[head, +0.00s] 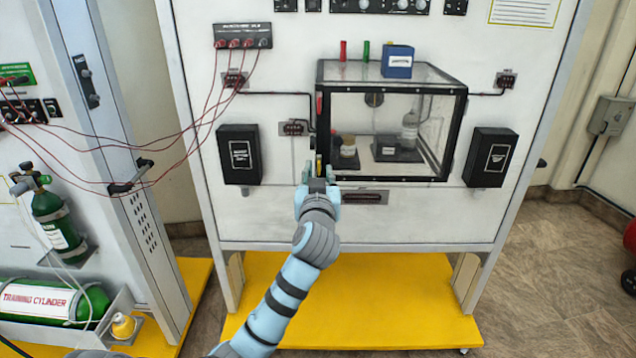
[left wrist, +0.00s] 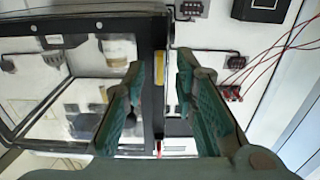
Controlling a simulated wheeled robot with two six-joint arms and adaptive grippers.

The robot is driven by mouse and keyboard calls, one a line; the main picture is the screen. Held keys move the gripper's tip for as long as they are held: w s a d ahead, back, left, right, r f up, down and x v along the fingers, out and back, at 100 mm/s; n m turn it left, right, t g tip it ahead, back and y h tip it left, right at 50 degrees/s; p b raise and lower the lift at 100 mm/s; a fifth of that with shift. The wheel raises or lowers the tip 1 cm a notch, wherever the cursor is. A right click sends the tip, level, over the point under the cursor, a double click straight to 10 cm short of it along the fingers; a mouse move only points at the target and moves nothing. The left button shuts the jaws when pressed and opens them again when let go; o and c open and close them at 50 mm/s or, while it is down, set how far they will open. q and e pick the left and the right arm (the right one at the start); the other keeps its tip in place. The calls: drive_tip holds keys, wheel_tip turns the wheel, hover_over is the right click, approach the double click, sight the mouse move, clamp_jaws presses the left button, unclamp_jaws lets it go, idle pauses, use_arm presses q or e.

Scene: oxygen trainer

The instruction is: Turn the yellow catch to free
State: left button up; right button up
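The yellow catch (head: 319,163) is a small upright strip on the left front edge of the clear, black-framed box (head: 462,135). In the left wrist view the yellow catch (left wrist: 159,68) shows in the gap between my fingers, beside the black frame. My left gripper (head: 317,176) is at the lower left corner of the box, in front of the catch. In the wrist view my left gripper (left wrist: 158,75) is open, with its green fingers on either side of the catch. I cannot tell whether they touch it. My right gripper is not in view.
A black box (head: 239,153) hangs left of the clear box and another black box (head: 491,157) hangs right. Red cables (head: 212,105) loop across at the left. A blue block (head: 397,62) sits on top of the clear box. The panel below is mostly bare.

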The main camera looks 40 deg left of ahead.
use_arm(q)
drive_tip(key=v, duration=1.1)
drive_tip(key=shift+s+d, duration=0.15)
